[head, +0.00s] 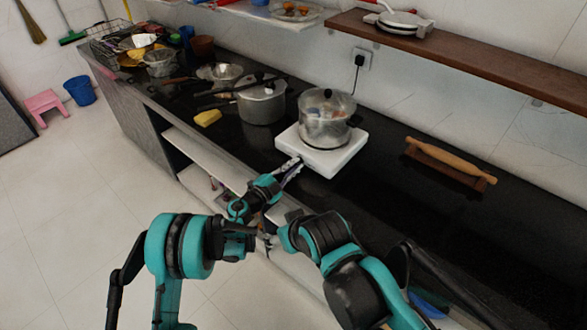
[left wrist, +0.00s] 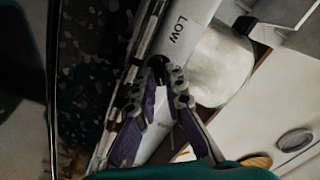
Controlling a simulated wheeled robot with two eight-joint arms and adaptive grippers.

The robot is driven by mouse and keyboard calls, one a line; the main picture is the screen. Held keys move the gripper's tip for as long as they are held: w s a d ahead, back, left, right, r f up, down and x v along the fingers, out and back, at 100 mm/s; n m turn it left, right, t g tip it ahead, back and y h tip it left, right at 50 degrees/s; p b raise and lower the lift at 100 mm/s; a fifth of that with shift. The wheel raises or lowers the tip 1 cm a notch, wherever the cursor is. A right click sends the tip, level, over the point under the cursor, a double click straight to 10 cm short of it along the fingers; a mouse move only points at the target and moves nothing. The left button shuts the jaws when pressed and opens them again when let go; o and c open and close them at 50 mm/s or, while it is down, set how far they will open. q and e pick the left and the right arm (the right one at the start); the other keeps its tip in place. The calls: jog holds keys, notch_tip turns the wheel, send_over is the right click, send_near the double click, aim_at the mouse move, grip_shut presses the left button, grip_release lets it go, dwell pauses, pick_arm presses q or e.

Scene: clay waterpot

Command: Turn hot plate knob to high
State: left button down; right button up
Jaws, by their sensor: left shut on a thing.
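The white hot plate (head: 322,160) sits on the black counter with a pot (head: 326,118) on it under a clear lid. My left gripper (head: 292,168) is at the front left side of the hot plate. In the left wrist view, its purple-padded fingers (left wrist: 160,90) are shut on the dark knob (left wrist: 159,68) on the white front face. The word LOW (left wrist: 178,28) is printed beside the knob. The knob's pointer and any HIGH mark cannot be made out. My right arm crosses the bottom middle; the state of its gripper (head: 265,241) is unclear.
A lidded metal pot (head: 262,103) and a yellow sponge (head: 208,118) are left of the hot plate. A rolling pin (head: 450,159) on a wooden board lies to the right. A wooden shelf (head: 470,57) overhangs the counter's back. The counter between hot plate and board is clear.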

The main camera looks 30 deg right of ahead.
pick_arm(q)
jog(key=c, duration=1.6)
grip_release()
jog(key=v, duration=1.2)
jog(key=shift+o, duration=0.3)
